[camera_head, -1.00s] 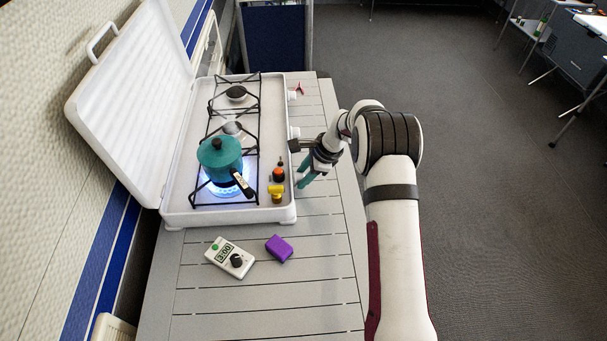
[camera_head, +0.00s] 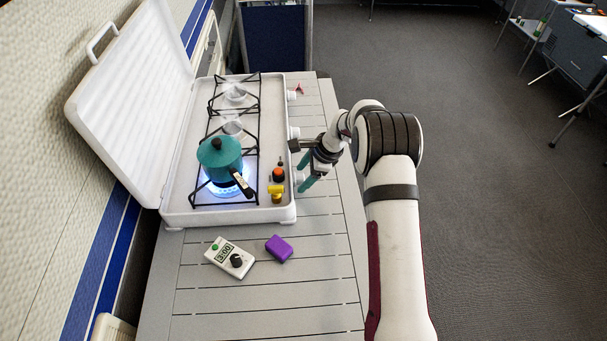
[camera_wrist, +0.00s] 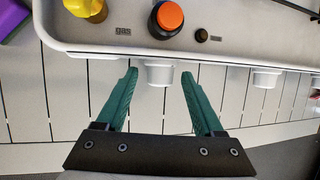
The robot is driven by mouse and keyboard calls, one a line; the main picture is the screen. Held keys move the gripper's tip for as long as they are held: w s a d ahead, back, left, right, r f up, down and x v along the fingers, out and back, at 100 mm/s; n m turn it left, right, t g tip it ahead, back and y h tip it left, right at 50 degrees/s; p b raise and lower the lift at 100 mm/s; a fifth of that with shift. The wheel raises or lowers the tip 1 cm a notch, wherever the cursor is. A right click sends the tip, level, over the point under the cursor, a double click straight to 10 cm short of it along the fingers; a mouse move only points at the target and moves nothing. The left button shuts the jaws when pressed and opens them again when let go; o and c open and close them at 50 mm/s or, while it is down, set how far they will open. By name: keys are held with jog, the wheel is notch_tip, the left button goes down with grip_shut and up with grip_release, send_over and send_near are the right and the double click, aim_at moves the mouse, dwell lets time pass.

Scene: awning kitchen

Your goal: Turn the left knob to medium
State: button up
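A white camping stove (camera_head: 174,214) with its lid up stands on a slatted table. White knobs line its right-hand side. The left knob (camera_wrist: 159,74) is leftmost in the wrist view; in the head view it is mostly hidden by my gripper. My gripper (camera_head: 306,174) has teal fingers and is open. In the wrist view its fingertips (camera_wrist: 159,74) are on either side of the left knob, with a gap on each side. The middle knob (camera_head: 294,132) and the far knob (camera_head: 292,96) stand clear. A blue flame (camera_head: 222,189) burns under a teal pot (camera_head: 220,158).
The pot's black handle (camera_head: 243,185) points toward the stove's knob side. An orange-topped button (camera_head: 278,175) and a yellow valve (camera_head: 276,193) sit on the stove top. A timer (camera_head: 230,257) reading 3:00 and a purple block (camera_head: 279,248) lie on the table (camera_head: 270,310).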

jog(key=shift+r, duration=0.1)
